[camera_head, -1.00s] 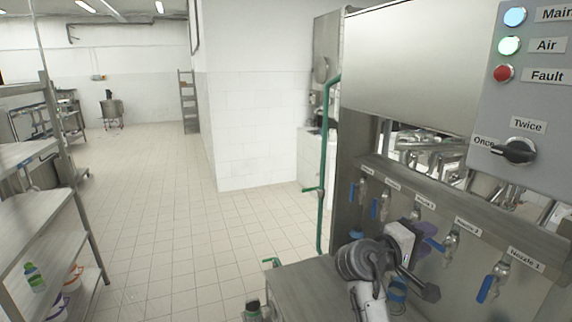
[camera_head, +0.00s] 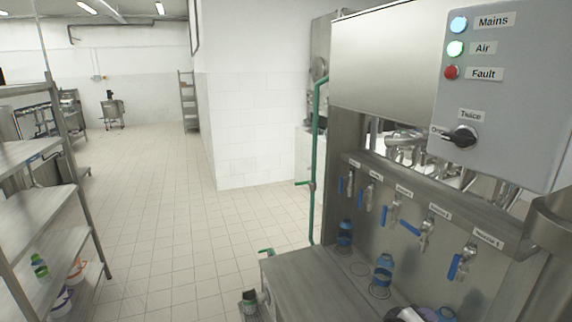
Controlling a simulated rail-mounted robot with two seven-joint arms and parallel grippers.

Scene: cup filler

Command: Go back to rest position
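Only a small white and dark part (camera_head: 408,315) of one of my arms shows at the bottom edge in the head view, cut off by the frame. It is probably my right gripper, and its fingers cannot be made out. My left gripper is not in view. A blue bottle (camera_head: 383,271) stands upright on the filler's ledge below the nozzles, with nothing of mine touching it. A second blue bottle (camera_head: 345,233) stands farther back. A bluish item (camera_head: 446,314) at the bottom edge is mostly cut off.
A row of blue-handled nozzle taps (camera_head: 425,236) runs along the filler at right. The control panel (camera_head: 510,110) juts out above them. A steel table (camera_head: 310,285) is in front. A shelf rack (camera_head: 40,215) stands at left. The tiled floor between is clear.

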